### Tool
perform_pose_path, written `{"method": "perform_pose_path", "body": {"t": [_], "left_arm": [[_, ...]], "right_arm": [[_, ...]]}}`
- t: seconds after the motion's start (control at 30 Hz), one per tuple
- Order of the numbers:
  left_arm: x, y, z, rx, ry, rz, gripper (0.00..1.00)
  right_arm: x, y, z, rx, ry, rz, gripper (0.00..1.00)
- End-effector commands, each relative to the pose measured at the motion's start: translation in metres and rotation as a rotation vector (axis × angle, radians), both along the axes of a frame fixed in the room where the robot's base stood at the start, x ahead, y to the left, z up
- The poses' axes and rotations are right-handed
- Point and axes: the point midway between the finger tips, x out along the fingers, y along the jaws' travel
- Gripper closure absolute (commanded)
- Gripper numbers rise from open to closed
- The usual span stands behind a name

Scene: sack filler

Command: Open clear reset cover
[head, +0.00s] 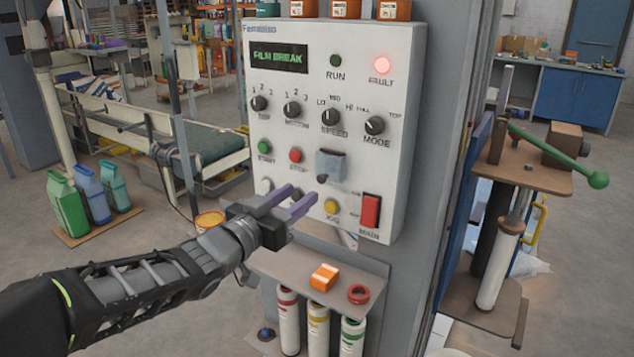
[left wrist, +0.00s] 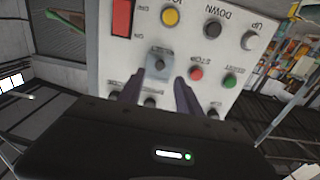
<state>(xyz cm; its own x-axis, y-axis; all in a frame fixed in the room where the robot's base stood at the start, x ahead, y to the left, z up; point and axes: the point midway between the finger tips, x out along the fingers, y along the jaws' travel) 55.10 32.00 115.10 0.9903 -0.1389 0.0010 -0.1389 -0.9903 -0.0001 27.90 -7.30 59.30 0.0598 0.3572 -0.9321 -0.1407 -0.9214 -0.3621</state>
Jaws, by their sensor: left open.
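The clear reset cover (head: 331,164) is a small bluish see-through flap on the lower middle of the grey control panel (head: 395,100). It looks closed, with a dark round part at its lower edge. It also shows upside down in the left wrist view (left wrist: 160,62), just beyond the fingertips. My left gripper (head: 302,198), with purple fingers, is open and empty, in front of the panel and below left of the cover. I see no contact with the cover. My right gripper is not in view.
A red stop button (head: 295,155), a yellow jog button (head: 331,206) and a red main switch (head: 370,211) surround the cover. The red fault lamp (head: 381,65) is lit. A shelf (head: 365,275) below holds an orange block (head: 324,277) and a red ring (head: 358,294).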

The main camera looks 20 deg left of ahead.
Motion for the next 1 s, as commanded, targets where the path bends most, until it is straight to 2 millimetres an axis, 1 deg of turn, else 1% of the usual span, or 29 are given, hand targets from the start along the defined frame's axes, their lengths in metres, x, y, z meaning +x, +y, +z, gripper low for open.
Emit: {"method": "perform_pose_path", "body": {"t": [0.17,0.4,0.5,0.6,0.7,0.9,0.93,1.0], "left_arm": [[0.015,-0.002,-0.001,0.0,0.003,-0.001,0.59],[0.052,-0.008,0.0,-0.001,0.003,-0.001,0.59],[0.065,-0.009,0.0,-0.001,0.002,-0.001,0.59],[0.073,-0.011,0.0,0.0,0.001,-0.001,0.59],[0.076,-0.011,0.0,0.0,0.0,0.0,0.59],[0.076,-0.011,0.0,0.0,0.0,0.0,0.59],[0.076,-0.011,0.0,0.0,0.0,0.0,0.6],[0.076,-0.011,0.0,0.0,0.0,0.0,0.65]], "right_arm": [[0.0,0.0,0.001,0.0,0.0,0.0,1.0],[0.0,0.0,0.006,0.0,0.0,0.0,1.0],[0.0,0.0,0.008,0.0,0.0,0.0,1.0],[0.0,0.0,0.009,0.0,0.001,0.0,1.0],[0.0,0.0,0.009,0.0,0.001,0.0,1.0],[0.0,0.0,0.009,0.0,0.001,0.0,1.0],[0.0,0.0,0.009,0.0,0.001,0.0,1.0],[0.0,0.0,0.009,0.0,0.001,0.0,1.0]]}}
